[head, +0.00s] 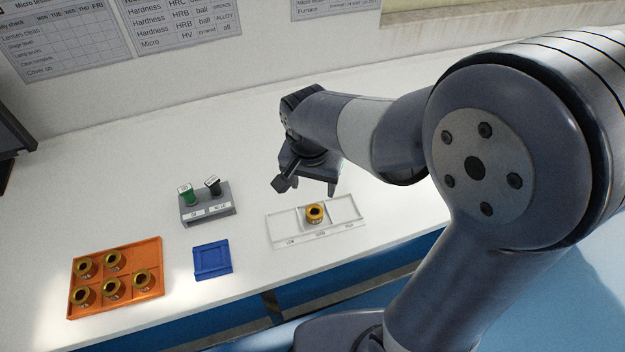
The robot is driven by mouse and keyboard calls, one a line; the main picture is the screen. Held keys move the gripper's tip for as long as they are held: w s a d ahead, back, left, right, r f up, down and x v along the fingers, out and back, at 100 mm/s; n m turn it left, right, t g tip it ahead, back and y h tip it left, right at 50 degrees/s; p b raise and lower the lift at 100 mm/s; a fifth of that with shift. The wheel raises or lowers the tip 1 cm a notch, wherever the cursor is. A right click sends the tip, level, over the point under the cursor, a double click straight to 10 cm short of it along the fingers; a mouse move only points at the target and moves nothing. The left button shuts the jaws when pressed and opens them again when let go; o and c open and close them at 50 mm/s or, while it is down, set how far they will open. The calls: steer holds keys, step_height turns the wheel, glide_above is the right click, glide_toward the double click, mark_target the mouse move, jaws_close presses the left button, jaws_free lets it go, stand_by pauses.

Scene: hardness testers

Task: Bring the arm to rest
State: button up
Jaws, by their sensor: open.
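My arm reaches in from the right over the white bench. My gripper (316,187) hangs above the bench, just behind the white tray (284,234), with its jaws apart and nothing seen between them. A brass ring-like piece (315,212) sits in the middle compartment of that three-part tray, below and apart from the gripper.
An orange tray (120,248) with several brass pieces lies at the front left. A blue square fixture (212,260) and a grey holder (209,207) with a green and a black item stand between the trays. Wall charts (65,35) hang behind.

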mark_target(314, 205)
stand_by(0.4)
steer(key=f, duration=0.4)
steer(key=w+f, duration=0.1)
steer(key=f, duration=0.3)
steer(key=f+b, duration=0.1)
steer(key=f, duration=0.3)
steer(key=shift+w+d+f, duration=0.15)
steer(key=shift+w+d, duration=0.05)
steer(key=shift+d, duration=0.05)
steer(key=shift+w+r+p, duration=0.1)
steer(key=shift+r+p, duration=0.3)
steer(key=shift+r, duration=1.1)
